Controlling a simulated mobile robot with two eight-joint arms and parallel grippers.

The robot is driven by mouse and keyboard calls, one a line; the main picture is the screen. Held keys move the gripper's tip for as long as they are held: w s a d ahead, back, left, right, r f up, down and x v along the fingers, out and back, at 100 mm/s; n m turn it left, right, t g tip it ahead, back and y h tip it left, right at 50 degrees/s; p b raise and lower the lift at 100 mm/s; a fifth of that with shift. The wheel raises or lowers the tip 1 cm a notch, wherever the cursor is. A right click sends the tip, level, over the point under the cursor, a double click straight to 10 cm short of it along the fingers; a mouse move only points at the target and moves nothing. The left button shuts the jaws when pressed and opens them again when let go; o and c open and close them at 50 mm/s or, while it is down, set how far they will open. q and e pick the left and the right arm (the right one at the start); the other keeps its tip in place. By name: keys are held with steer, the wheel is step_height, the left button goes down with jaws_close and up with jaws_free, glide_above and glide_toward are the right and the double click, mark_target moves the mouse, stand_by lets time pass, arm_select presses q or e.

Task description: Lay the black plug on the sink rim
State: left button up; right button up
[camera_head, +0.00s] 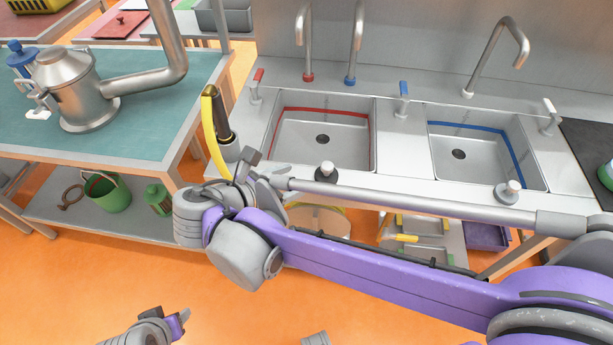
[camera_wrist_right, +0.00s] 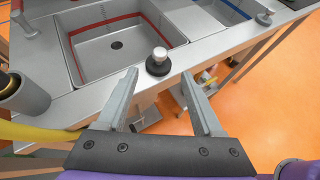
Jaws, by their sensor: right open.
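A black plug with a pale round knob (camera_head: 326,173) stands upright on the front rim of the left sink (camera_head: 290,160). It also shows in the right wrist view (camera_wrist_right: 158,64), just beyond the gap between my right fingertips. A second similar plug (camera_head: 508,192) is on the front rim of the right sink (camera_head: 443,155); the right wrist view shows it too (camera_wrist_right: 264,19). My right gripper (camera_wrist_right: 159,78) is open and empty, with its fingers pointing towards the nearer plug. In the head view my right gripper (camera_head: 265,168) is left of that plug. My left gripper (camera_head: 160,322) is low at the bottom left, partly cut off; its jaws are unclear.
A black-handled sprayer (camera_head: 218,115) with a yellow hose (camera_head: 212,140) stands by the counter's left end, close to my right gripper. Taps stand behind the sinks. A teal-topped table (camera_head: 150,138) with a metal pot (camera_head: 78,88) is at the left. A shelf lies below the counter.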

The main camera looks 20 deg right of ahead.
steer(key=s+d+f+m+y, duration=0.2)
steer(key=s+f+m+y, duration=0.3)
steer(key=m, duration=0.6)
steer(key=s+d+f+m+y, duration=0.1)
steer(key=s+f+m+y, duration=0.5)
steer(key=f+m, duration=0.3)
steer(key=s+m, duration=0.1)
steer(key=m, duration=0.1)
steer(key=shift+s+d+f+m, duration=0.25)
steer(key=shift+d+f+m, duration=0.1)
steer(key=shift+m, duration=0.05)
